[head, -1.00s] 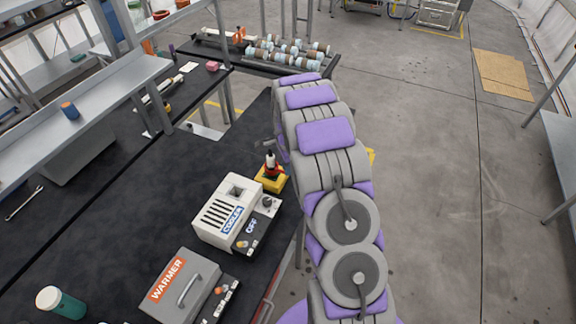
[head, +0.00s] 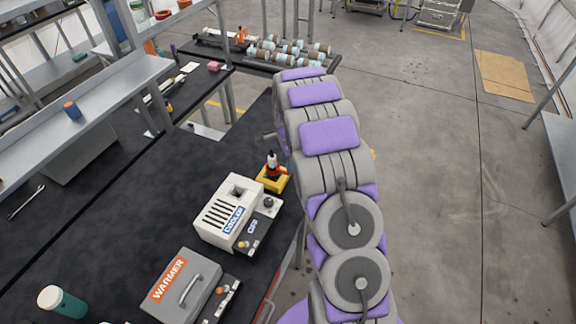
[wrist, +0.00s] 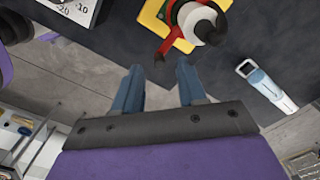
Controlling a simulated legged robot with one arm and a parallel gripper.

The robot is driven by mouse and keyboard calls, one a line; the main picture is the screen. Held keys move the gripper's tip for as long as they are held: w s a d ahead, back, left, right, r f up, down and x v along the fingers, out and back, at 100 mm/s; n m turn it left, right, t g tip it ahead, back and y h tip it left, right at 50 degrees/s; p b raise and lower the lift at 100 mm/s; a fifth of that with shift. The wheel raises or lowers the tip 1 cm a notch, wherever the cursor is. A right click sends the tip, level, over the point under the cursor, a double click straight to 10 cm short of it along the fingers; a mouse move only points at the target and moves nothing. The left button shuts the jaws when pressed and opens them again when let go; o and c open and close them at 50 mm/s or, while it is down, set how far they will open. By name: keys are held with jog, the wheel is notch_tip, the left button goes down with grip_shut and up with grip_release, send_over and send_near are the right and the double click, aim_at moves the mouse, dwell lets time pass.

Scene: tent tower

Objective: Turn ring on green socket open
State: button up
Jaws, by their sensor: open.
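A yellow block (head: 272,180) stands on the dark bench beside the cooler, with a red, black and white-topped fitting (head: 271,163) upright on it. In the wrist view the fitting (wrist: 199,20) is seen from above on its yellow base (wrist: 153,14). A red ring part with a dark-tipped lever (wrist: 164,47) sticks out toward my gripper, and a little green shows beside it. My gripper (wrist: 157,76) is open and empty, its two blue fingers apart and short of the lever in the picture. My gripper is not clearly visible in the head view.
A white cooler box (head: 218,205) and a grey warmer box (head: 190,290) stand on the bench (head: 130,195). A green bottle (head: 68,303) is at lower left. A white and blue object (wrist: 266,86) is right in the wrist view. Open floor (head: 440,160) lies to the right.

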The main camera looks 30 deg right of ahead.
notch_tip(320, 180, up, 14)
jog(key=shift+r+p, duration=0.2)
jog(key=shift+p, duration=0.25)
jog(key=s+a+r+n+b, duration=0.1)
jog(key=s+a+r+n, duration=0.2)
jog(key=s+a+n, duration=0.45)
jog(key=s+a+r+n+b, duration=0.2)
jog(key=s+a+r, duration=0.15)
jog(key=s, duration=0.65)
jog(key=s+a+f+n+g+b, duration=0.1)
jog(key=s+n, duration=0.4)
jog(key=s, duration=0.7)
jog(key=s+a+f+n, duration=0.3)
jog(key=s+a+n, duration=0.2)
jog(key=s, duration=0.7)
jog(key=shift+a+f+g+b, duration=0.2)
jog(key=shift+a+g+b, duration=0.2)
jog(key=shift+a, duration=0.15)
